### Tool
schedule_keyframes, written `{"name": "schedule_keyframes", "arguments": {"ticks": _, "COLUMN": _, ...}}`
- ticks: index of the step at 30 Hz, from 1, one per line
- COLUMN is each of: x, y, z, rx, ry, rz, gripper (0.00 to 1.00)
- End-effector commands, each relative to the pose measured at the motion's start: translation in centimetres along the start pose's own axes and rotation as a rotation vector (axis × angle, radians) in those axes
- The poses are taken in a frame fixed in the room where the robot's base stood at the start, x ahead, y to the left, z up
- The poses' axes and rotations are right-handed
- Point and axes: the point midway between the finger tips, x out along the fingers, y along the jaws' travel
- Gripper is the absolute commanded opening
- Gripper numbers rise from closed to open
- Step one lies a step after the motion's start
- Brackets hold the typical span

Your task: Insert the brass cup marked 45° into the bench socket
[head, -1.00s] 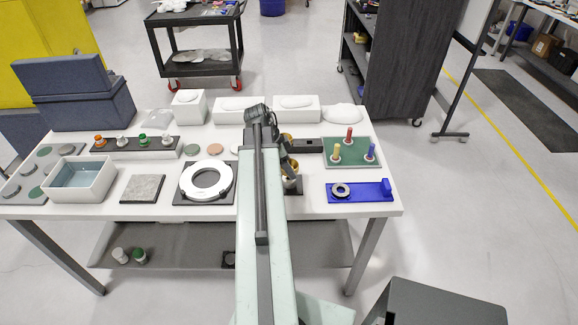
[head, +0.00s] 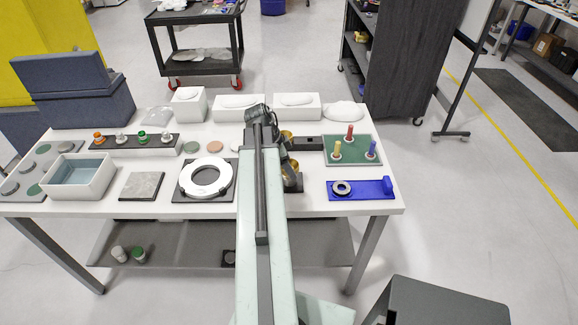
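My arm reaches over the white table, and my gripper (head: 287,163) hangs just right of the arm's end, small and partly hidden. Whether its fingers are open or shut does not show. Brass shows at the gripper in two places: a brass cup (head: 287,135) behind it and brass-coloured pieces (head: 292,167) around its lower end. I cannot read a 45° mark on any of them. A dark base (head: 294,187) lies under the lower brass. I cannot make out the bench socket or tell whether any cup is held.
Right of the gripper are a dark block (head: 307,143), a green pegboard (head: 352,157) with coloured pegs and a blue fixture (head: 361,190). Left are a white ring (head: 207,162), a grey tile (head: 142,186) and an open bin (head: 104,183). White blocks (head: 297,112) line the back.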

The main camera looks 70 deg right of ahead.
Motion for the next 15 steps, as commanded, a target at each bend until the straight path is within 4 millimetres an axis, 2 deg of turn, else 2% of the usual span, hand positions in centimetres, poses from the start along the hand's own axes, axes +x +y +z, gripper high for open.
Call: {"name": "schedule_keyframes", "arguments": {"ticks": 15, "x": 1.04, "y": 0.01, "z": 0.35, "rx": 0.001, "ry": 0.001, "rz": 0.000, "gripper": 0.19}}
